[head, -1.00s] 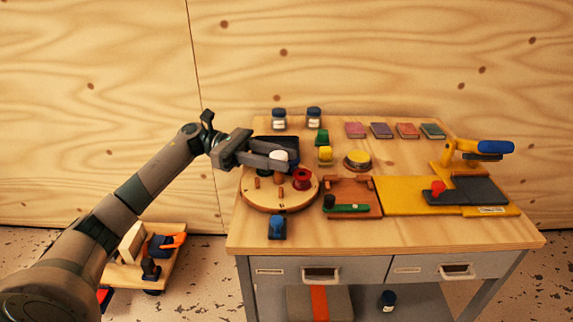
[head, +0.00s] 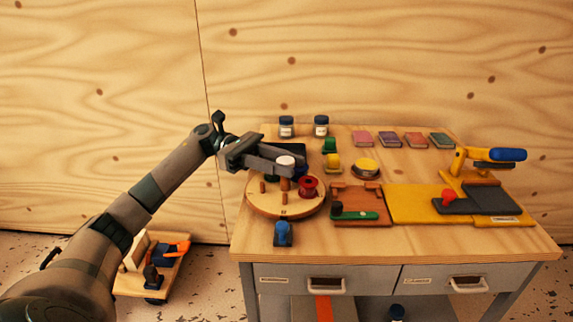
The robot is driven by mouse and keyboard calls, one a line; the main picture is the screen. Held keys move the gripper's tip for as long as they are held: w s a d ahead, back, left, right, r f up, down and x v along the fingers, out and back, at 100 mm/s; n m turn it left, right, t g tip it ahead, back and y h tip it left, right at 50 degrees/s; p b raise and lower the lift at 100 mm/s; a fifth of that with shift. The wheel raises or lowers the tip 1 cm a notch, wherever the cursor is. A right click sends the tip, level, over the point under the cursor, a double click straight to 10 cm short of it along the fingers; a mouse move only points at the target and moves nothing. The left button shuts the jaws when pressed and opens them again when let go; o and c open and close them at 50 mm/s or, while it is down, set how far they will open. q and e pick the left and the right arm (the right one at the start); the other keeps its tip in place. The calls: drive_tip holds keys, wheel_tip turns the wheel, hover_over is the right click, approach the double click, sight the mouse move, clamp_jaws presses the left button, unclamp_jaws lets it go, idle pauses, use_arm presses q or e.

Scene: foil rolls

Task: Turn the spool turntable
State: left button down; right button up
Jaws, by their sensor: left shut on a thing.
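The spool turntable (head: 285,207) is a round wooden disc with short pegs at the left end of the workbench. A red spool (head: 308,187) sits on its right side. A dark green spool shows partly behind the gripper. My left gripper (head: 290,167) reaches in from the left over the back of the turntable. Its fingers are shut on a peg or knob with a white top (head: 286,161) that stands near the turntable's middle or back; its lower part is partly hidden. My right gripper is out of view.
A blue-topped block (head: 283,233) stands in front of the turntable. A brown tray (head: 358,204) with a green bar lies to its right, then a yellow board (head: 415,204) with a blue-handled press (head: 508,155). Two jars (head: 287,127) stand behind. The bench front is clear.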

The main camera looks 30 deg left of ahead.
use_arm(q)
drive_tip(key=c, duration=1.3)
unclamp_jaws()
drive_tip(key=shift+o, duration=0.2)
drive_tip(key=shift+a, duration=0.15)
drive_tip(key=s+a, duration=0.1)
drive_tip(key=a, duration=1.6)
drive_tip(key=shift+s+b, duration=0.25)
drive_tip(key=shift+b, duration=0.05)
